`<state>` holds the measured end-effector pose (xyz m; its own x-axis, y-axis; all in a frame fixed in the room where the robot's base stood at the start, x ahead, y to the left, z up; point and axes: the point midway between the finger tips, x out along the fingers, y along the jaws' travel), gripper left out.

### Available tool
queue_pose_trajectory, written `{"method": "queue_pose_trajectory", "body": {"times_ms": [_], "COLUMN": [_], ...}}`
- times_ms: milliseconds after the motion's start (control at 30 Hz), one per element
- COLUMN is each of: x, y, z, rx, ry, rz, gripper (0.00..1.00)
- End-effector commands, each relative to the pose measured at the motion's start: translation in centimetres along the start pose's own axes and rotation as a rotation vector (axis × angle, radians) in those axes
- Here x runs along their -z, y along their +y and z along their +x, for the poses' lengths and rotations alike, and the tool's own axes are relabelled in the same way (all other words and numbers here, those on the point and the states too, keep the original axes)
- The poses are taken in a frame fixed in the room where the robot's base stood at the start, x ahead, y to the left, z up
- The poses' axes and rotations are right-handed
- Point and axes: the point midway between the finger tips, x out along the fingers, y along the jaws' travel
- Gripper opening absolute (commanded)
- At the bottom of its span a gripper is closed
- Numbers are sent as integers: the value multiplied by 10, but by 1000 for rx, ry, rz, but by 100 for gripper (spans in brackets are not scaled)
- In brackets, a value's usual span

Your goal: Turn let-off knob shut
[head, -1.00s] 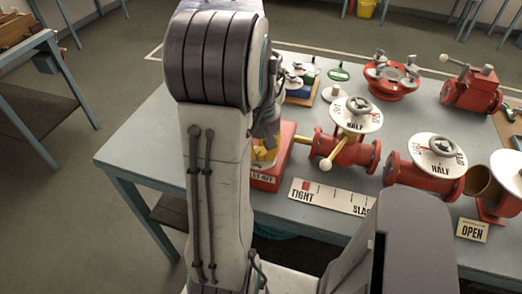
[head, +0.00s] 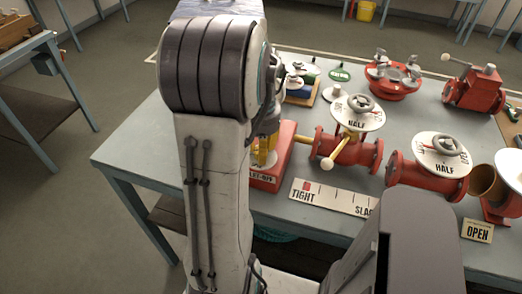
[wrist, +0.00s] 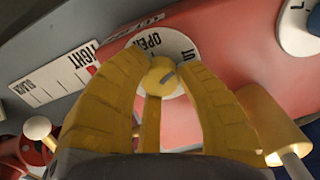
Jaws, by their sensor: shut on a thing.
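The let-off knob (wrist: 163,70) is a small yellow knob with a grey mark on top, standing over a white dial (wrist: 178,45) on a red box. The dial shows "OPEN" near its upper left; lettering at its right edge is partly covered. My gripper (wrist: 158,63) has its yellow fingers shut on the knob, one on each side. In the head view the red box (head: 270,183) reads "LET-OFF" in part, and my yellow gripper (head: 264,150) stands over it. My arm hides much of the box and the knob there.
A white TIGHT–SLACK scale (head: 330,197) lies right of the box. A red valve with a yellow handle and HALF dial (head: 357,113) stands close on the right, with another HALF dial valve (head: 440,155) beyond. An OPEN sign (head: 476,231) stands near the table's front edge.

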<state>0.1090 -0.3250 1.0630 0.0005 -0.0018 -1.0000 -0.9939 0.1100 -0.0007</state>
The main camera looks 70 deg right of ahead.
Motion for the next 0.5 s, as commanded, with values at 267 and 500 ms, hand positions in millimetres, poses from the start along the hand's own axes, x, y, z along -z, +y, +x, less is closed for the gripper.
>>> {"method": "queue_pose_trajectory", "body": {"times_ms": [267,500], "x": [-3,-3], "y": [0,0], "z": [3,3], "rx": [-5,-6], "ry": [-13,-13], "rz": [233,380], "gripper": [0,0]}}
